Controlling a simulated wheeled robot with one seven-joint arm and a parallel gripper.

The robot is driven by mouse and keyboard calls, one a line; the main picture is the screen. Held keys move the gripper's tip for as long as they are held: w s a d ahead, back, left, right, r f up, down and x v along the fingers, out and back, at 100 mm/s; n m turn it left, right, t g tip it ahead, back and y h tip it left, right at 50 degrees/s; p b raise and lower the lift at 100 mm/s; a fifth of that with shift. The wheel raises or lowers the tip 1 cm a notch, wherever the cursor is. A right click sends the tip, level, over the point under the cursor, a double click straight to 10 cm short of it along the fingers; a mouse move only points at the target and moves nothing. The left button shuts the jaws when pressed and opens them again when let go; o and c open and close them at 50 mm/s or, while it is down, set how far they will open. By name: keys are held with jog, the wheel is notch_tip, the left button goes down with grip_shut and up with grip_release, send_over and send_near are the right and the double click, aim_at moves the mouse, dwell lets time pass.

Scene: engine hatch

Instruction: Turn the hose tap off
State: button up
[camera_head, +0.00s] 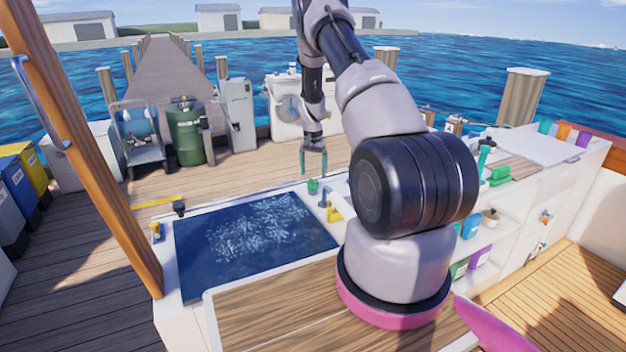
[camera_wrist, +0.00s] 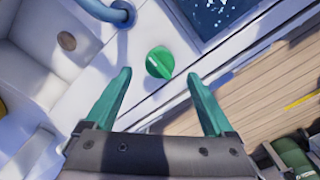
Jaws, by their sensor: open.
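A green round knob (camera_head: 313,187), which looks like the hose tap's handle, stands on the white ledge at the far right corner of the dark blue hatch opening. In the wrist view the green knob (camera_wrist: 160,62) has a pale line across its top. My gripper (camera_head: 314,160) points down above the knob. Its two teal fingers are apart and empty in the wrist view (camera_wrist: 158,76). The knob shows ahead of the gap between the fingertips, and I see no contact. A blue curved pipe (camera_wrist: 118,14) is beside the knob.
The hatch opening (camera_head: 245,235) is at left of the knob. A yellow-handled fitting (camera_head: 335,212) sits on the ledge close by. My arm hides part of the counter.

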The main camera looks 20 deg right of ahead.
notch_tip(320, 180, up, 7)
jog(key=shift+f, duration=0.2)
dwell(0.4)
notch_tip(320, 180, up, 14)
jog(key=t, duration=0.2)
send_over(313, 180)
jog(key=s+a, duration=0.3)
jog(key=a, duration=0.1)
jog(key=s+a+r+n+t+y, duration=0.1)
jog(key=s+a+r, duration=0.25)
jog(key=r, duration=0.35)
jog(key=s+a+r+n, duration=0.1)
jog(key=s+a+r, duration=0.1)
jog(key=s+r, duration=0.4)
jog(key=s+a+r+n+t, duration=0.1)
jog(key=s+a+r, duration=0.2)
jog(key=s, duration=0.5)
jog(key=s+a+r+t, duration=0.1)
jog(key=s+a+r, duration=0.2)
jog(key=s, duration=0.5)
jog(key=s+a+r+n+t+y, duration=0.1)
jog(key=s+a+r+t, duration=0.1)
jog(key=s+r, duration=0.3)
jog(key=s, duration=0.3)
jog(key=shift+s+a+n, duration=0.2)
jog(key=shift+a+n, duration=0.1)
jog(key=shift+a, duration=0.1)
